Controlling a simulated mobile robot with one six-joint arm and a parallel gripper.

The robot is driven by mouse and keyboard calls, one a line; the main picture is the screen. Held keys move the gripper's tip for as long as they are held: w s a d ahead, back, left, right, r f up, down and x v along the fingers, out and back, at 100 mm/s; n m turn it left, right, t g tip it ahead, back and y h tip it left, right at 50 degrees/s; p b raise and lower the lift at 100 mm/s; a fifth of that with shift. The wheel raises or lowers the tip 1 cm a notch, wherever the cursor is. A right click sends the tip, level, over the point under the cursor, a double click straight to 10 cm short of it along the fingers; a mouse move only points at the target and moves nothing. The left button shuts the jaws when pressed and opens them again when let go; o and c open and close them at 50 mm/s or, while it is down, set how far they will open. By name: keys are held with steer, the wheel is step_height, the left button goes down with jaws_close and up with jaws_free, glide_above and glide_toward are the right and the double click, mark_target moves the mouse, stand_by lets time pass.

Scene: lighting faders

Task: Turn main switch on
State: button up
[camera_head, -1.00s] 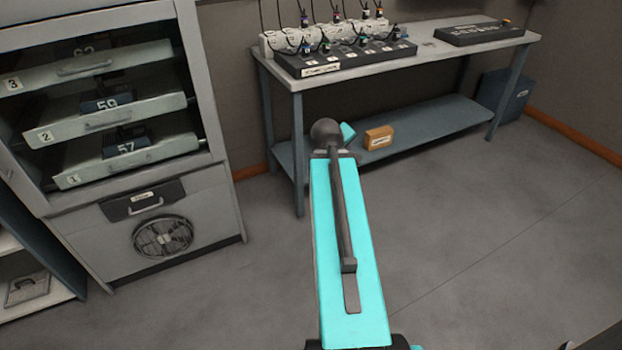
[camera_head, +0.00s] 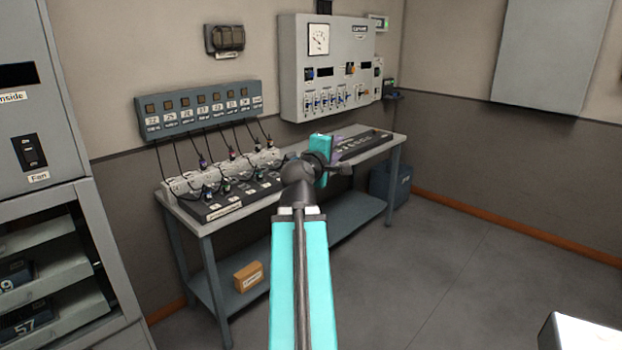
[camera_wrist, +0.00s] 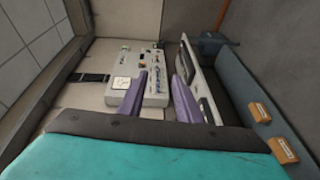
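No label that I can read says "main", so I cannot tell which control is the main switch. My gripper (camera_wrist: 161,82) has two purple fingers spread apart with nothing between them. In the head view, my gripper is mostly hidden behind my arm, below the panel and apart from it.
The bench (camera_head: 383,150) carries a black unit with white plugs (camera_head: 235,195) and a dark console (camera_head: 368,138). A blue-grey socket strip (camera_head: 200,108) is on the wall. A cabinet with a Fan switch (camera_head: 30,152) stands left. The floor at right (camera_head: 450,270) is mostly clear.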

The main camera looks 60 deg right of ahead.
step_height(320, 180, up, 6)
steer(key=s+h, duration=0.1)
steer(key=s, duration=0.1)
steer(key=shift+s+d+f+p, duration=0.2)
steer(key=shift+s+p, duration=0.1)
steer(key=shift+p, duration=0.1)
